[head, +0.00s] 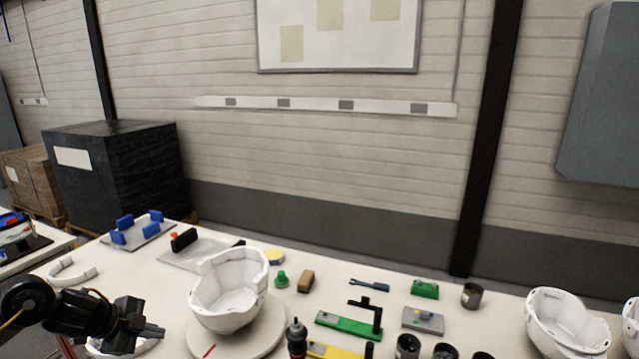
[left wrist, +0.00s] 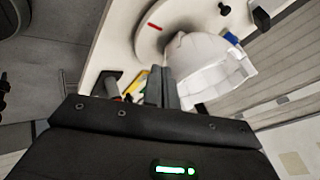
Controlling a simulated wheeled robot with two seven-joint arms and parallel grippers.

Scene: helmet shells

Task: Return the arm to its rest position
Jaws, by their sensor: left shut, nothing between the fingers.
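My left gripper (head: 150,331) comes in from the lower left in the head view. It is shut and empty, left of a white helmet shell (head: 229,290) that sits on a round turntable (head: 262,338). In the left wrist view the shut fingers (left wrist: 161,88) show in front of the same helmet shell (left wrist: 208,66), which is on the turntable (left wrist: 150,33). In the head view a gap shows between the fingertips and the shell. My right gripper is not in view.
A white curved band (head: 75,273) lies behind my left arm, and another lies partly hidden under the gripper. A blue-block fixture (head: 137,232) is at the back left. Tools, green fixtures (head: 347,325) and dark cups (head: 472,295) crowd the right. Another shell (head: 565,325) stands far right.

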